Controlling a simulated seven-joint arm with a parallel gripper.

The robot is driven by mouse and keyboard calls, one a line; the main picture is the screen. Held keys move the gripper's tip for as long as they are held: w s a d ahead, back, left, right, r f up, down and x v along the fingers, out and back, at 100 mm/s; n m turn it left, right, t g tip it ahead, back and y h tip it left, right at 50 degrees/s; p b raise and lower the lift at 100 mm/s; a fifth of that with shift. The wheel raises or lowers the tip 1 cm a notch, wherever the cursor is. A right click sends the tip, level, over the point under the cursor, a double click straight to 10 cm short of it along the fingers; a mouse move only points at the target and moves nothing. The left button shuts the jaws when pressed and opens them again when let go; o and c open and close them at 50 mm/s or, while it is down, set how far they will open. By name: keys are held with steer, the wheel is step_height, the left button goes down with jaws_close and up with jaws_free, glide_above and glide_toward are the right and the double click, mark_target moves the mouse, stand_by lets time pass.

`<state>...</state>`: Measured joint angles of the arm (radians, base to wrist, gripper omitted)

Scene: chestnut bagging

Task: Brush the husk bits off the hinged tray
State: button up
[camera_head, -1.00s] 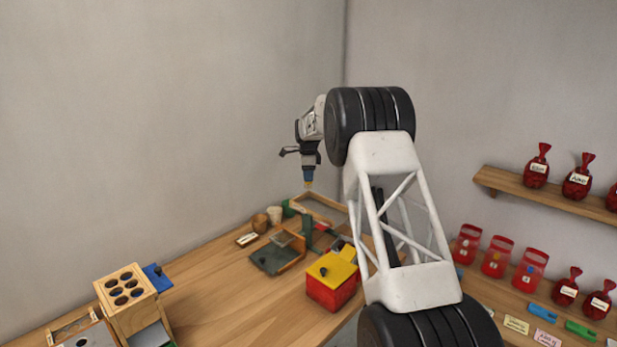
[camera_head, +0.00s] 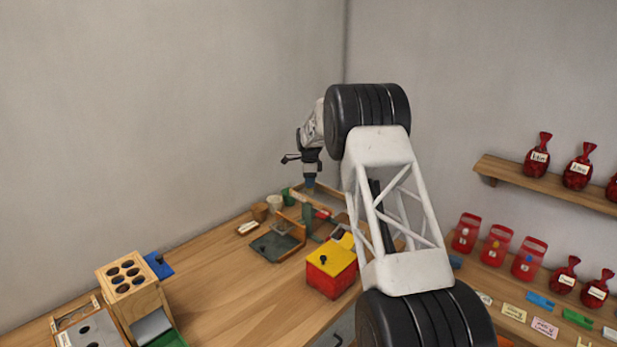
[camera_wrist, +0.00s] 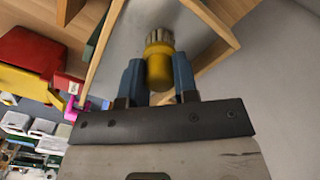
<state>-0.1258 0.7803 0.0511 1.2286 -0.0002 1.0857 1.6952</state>
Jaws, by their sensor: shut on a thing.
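My gripper (camera_head: 310,182) is shut on a short yellow brush (camera_wrist: 158,62); the blue fingers (camera_wrist: 158,80) clasp its handle in the wrist view. Its pale bristles point away from the fingers. A wood-rimmed tray with a grey floor, which looks like the hinged tray (camera_head: 333,190), lies below the gripper at the back of the bench. In the wrist view the tray's wooden rim (camera_wrist: 100,58) runs left of the brush. The bristles show against the grey floor; I cannot tell whether they touch it. No husk bits can be made out, and the arm hides part of the tray.
A red box with a yellow lid (camera_head: 331,268) stands in front of the tray. A dark green tray (camera_head: 268,246) and small cups (camera_head: 260,211) are to the left. A wooden block with holes (camera_head: 128,285) stands front left. The bench between is clear.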

steer(key=shift+s+d+f, duration=0.2)
steer(key=shift+s+d, duration=0.95)
steer(key=shift+w+a+r, duration=0.1)
steer(key=shift+w+a, duration=0.05)
steer(key=shift+a, duration=0.05)
steer(key=shift+w+a, duration=1.15)
steer(key=shift+w, duration=0.05)
steer(key=shift+w+r, duration=0.1)
steer(key=shift+r, duration=3.9)
steer(key=shift+a, duration=0.1)
